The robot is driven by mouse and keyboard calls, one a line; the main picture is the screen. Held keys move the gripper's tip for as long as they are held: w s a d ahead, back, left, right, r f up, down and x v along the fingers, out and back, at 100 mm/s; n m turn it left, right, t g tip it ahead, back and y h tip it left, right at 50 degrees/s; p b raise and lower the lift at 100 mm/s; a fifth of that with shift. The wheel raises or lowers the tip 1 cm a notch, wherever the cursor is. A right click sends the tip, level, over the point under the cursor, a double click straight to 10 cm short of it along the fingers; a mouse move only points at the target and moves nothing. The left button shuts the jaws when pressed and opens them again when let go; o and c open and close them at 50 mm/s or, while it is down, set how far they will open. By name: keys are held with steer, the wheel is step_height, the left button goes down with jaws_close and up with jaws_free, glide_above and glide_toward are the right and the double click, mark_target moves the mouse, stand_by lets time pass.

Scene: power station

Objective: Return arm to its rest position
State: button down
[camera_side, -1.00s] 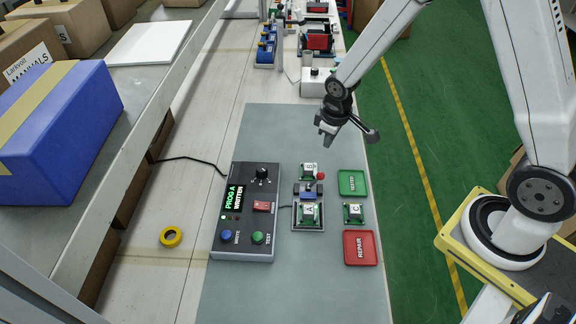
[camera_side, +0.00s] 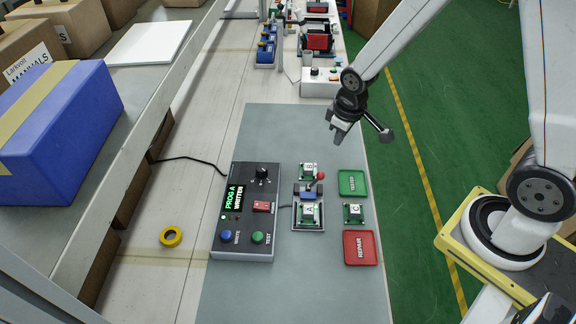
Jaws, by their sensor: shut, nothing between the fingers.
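My gripper (camera_side: 338,135) hangs in the air above the far right part of the grey mat, pointing down, empty. Its fingers are small here and look closed.
A dark programmer box (camera_side: 246,212) reads "PROG A WRITTEN". A green tray (camera_side: 352,183) and a red REPAIR tray (camera_side: 360,247) lie on the mat's right side. Yellow tape (camera_side: 171,236) lies left. A white box (camera_side: 320,82) stands beyond the mat.

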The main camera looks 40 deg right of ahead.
steer(key=s+a+r+m, duration=0.1)
steer(key=s+r+m, duration=0.1)
steer(key=s+r, duration=0.3)
steer(key=shift+s+a+m+t+y, duration=0.3)
steer(key=shift+s+m, duration=0.1)
steer(key=shift+s, duration=1.55)
